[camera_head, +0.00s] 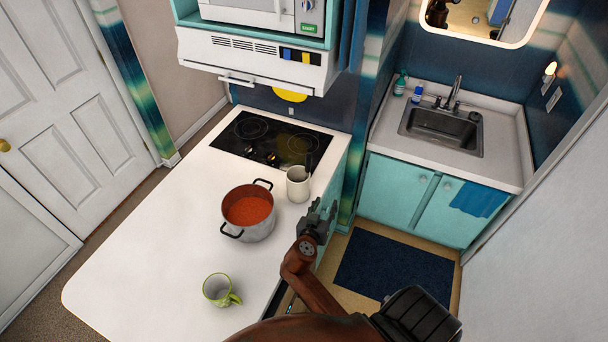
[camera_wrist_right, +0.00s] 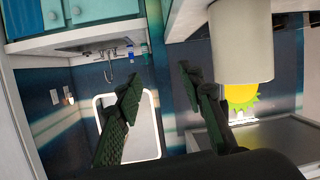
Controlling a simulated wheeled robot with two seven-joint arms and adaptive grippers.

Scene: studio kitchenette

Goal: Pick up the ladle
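A thin dark handle (camera_head: 308,161), probably the ladle's, stands up out of a white crock (camera_head: 298,187) on the white counter; its lower part is hidden inside the crock. My right gripper (camera_head: 322,212) is just right of and nearer than the crock, by the counter's edge. In the right wrist view the gripper (camera_wrist_right: 158,84) is open with nothing between its fingers. The crock (camera_wrist_right: 240,42) shows there upside down, beside the fingers and apart from the gap. My left gripper is not in view.
A steel pot (camera_head: 249,222) with red contents stands left of the crock. A green-and-white mug (camera_head: 218,290) is at the near part of the counter. A black cooktop (camera_head: 270,139) lies behind the crock. The left of the counter is clear.

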